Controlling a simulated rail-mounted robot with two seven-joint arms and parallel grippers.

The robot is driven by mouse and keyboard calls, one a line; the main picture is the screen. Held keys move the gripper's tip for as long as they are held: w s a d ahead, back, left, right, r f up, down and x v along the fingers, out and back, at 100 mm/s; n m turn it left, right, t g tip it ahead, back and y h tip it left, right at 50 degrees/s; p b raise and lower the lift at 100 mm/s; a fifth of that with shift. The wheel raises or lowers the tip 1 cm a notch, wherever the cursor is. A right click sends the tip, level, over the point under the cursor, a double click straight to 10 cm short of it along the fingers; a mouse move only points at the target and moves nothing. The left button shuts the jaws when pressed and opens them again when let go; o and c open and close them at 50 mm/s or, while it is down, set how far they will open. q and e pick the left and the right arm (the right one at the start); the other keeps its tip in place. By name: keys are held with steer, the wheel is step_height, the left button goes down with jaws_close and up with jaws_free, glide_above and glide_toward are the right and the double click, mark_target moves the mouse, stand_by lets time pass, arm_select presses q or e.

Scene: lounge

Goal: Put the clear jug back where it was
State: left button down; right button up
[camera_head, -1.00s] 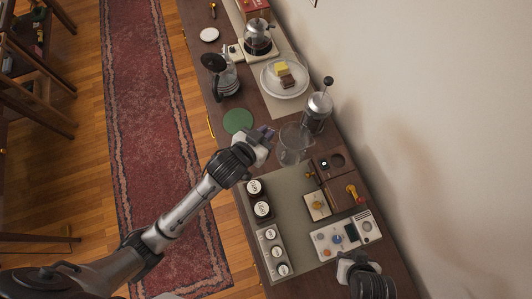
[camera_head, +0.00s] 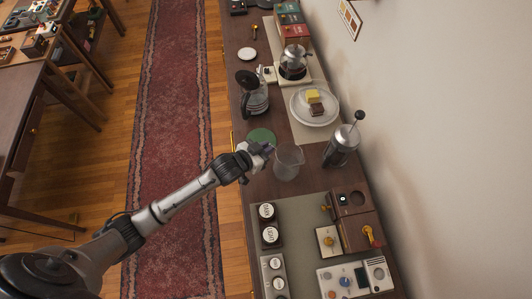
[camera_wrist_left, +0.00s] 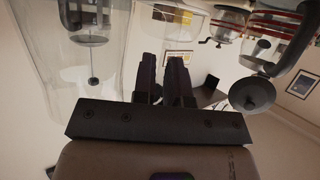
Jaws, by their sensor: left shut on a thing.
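The clear jug (camera_head: 288,163) is a see-through vessel over the dark sideboard, below and right of a green disc (camera_head: 262,136). My left gripper (camera_head: 266,150) reaches in from the left and is shut on the jug's left side. The jug looks upright; I cannot tell whether its base touches the wood. In the left wrist view, the dark fingers (camera_wrist_left: 163,78) are close together, with large clear glass (camera_wrist_left: 45,65) to their left; the grip itself is partly hidden. My right gripper is out of view.
A French press (camera_head: 341,148) stands to the right near the wall. A dark-lidded glass carafe (camera_head: 254,98) stands beyond the disc, and a plate with food (camera_head: 298,107) lies behind. A grey mat (camera_head: 296,210) with canisters and small devices is in front.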

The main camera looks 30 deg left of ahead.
arm_select(q)
steer(key=shift+w+f, duration=0.1)
steer(key=shift+f, duration=2.1)
steer(key=c, duration=1.2)
jaws_free()
steer(key=shift+o, duration=0.2)
steer(key=v, duration=1.2)
steer(key=s+d+n+g+y, duration=0.1)
steer(key=s+g+y, duration=0.3)
steer(key=s+g, duration=0.5)
steer(key=s+n, duration=0.1)
steer(key=s, duration=0.9)
steer(key=shift+s+d+y, duration=0.2)
steer(key=shift+s+y, duration=0.1)
steer(key=shift+s, duration=0.05)
